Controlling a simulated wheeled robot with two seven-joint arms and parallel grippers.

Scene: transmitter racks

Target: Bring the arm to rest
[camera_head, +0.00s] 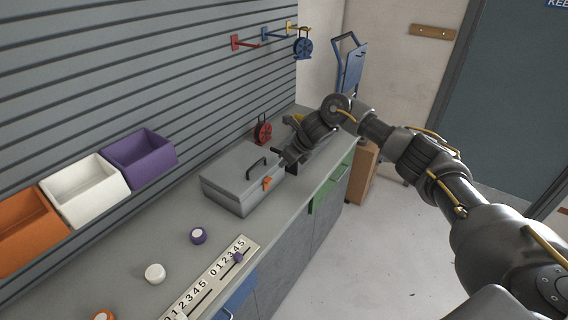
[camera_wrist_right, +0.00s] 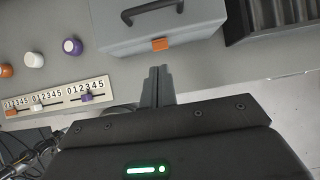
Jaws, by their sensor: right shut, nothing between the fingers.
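My right arm comes in from the right in the head view and reaches over the far part of the grey counter (camera_head: 120,262). My right gripper (camera_head: 283,160) is beside the grey toolbox (camera_head: 232,182), partly hidden by its own wrist. In the right wrist view the fingers of the gripper (camera_wrist_right: 158,72) are together and hold nothing. Their tips show just below the orange latch of the toolbox (camera_wrist_right: 200,38); whether they touch it I cannot tell. My left gripper does not show.
Orange (camera_head: 25,228), white (camera_head: 85,190) and purple (camera_head: 138,160) bins hang on the slatted wall. A slider panel (camera_head: 210,281) and several round knobs lie on the counter. A red reel (camera_head: 263,130) stands behind the toolbox. A green drawer (camera_head: 330,186) sticks out in front. The floor at right is clear.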

